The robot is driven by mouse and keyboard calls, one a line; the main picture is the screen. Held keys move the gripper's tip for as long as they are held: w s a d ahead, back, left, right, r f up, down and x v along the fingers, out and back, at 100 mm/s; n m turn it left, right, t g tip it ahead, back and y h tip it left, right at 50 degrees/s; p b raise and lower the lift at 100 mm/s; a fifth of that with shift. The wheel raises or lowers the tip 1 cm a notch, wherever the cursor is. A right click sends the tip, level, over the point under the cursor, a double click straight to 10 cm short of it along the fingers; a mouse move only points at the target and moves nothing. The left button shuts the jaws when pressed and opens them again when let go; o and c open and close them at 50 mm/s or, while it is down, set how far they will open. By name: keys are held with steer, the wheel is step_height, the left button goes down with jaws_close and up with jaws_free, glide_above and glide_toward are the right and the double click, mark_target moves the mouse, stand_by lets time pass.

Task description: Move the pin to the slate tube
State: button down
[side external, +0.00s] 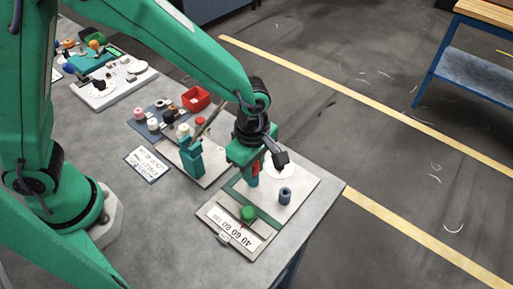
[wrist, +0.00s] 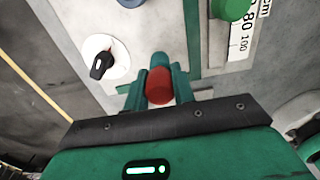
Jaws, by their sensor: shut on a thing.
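My gripper (side external: 254,165) is shut on the red pin (wrist: 159,87), which sits between the two green fingers in the wrist view. In the side view only a small red part of the pin (side external: 256,166) shows beside the fingers. A teal cylinder (wrist: 161,62) is just beyond the pin; whether the pin touches it or sits in it, I cannot tell. The slate tube (side external: 285,195) stands upright on the pale board, to the right of and below my gripper in the side view. Its edge shows at the top of the wrist view (wrist: 129,3).
A green cylinder (side external: 247,213) stands by the number strip (side external: 230,229). A white disc (wrist: 117,68) with a black knob (wrist: 102,63) lies beside the gripper. A teal block (side external: 191,158) with a slanted bar, a red bin (side external: 196,99) and spools stand farther left.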

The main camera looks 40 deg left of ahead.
steer(key=shift+r, duration=0.75)
steer(key=shift+r, duration=2.1)
steer(key=d+r+m, duration=0.6)
steer(key=d, duration=0.2)
steer(key=shift+w+d+r, duration=0.25)
steer(key=shift+w+r, duration=0.05)
steer(key=shift+w, duration=0.1)
steer(key=shift+f, duration=0.2)
step_height(320, 180, down, 6)
steer(key=shift+f, duration=0.25)
steer(key=shift+f, duration=1.35)
